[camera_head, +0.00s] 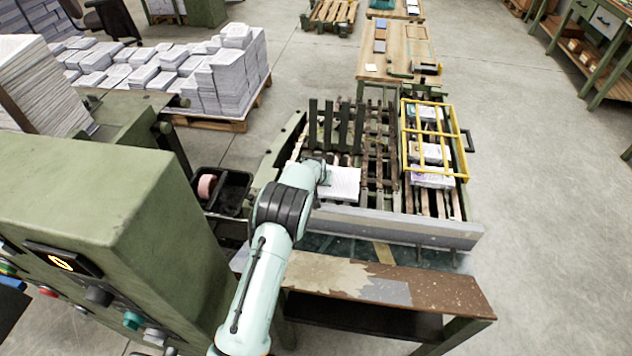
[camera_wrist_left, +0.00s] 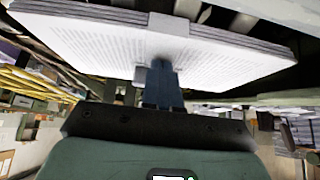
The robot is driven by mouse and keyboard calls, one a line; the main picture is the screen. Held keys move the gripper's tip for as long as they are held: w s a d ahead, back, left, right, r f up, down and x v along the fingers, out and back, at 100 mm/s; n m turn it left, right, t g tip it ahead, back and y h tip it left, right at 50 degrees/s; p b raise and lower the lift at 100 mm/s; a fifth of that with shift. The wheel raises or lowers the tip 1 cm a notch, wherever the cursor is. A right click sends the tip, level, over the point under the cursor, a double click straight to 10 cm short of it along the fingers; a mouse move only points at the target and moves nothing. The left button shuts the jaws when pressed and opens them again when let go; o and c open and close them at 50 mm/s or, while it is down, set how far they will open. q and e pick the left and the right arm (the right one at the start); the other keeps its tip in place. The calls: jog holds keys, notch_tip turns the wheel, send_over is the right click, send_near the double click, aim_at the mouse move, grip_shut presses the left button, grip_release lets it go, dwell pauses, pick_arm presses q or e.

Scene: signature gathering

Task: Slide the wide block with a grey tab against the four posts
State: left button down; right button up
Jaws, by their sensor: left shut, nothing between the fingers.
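The wide block (camera_head: 341,184) is a white paper stack lying flat on the slatted bed, just right of my left gripper (camera_head: 323,178) in the head view. In the left wrist view the block (camera_wrist_left: 90,40) fills the top of the picture, its printed face towards the camera. The four dark green posts (camera_head: 336,122) stand upright just beyond the block. My right gripper is not in view.
A yellow frame (camera_head: 404,140) encloses several paper blocks (camera_head: 432,153) to the right. A grey bar (camera_head: 400,226) runs along the bed's front. A black bin (camera_head: 232,190) with a pink roll stands left. Slats right of the posts (camera_head: 380,150) are bare.

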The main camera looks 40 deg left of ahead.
pick_arm(q)
jog(key=r+p, duration=0.1)
jog(key=r, duration=0.1)
jog(key=w+r, duration=0.1)
jog(key=r, duration=0.1)
jog(key=r+p, duration=0.1)
jog(key=r, duration=0.1)
jog(key=shift+w+a+r+p, duration=0.15)
jog(key=shift+a+r+p, duration=0.1)
jog(key=shift+p, duration=0.1)
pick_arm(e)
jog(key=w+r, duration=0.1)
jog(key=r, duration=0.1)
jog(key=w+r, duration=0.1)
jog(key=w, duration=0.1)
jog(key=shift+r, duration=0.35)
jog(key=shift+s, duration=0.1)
pick_arm(q)
jog(key=shift+f, duration=0.1)
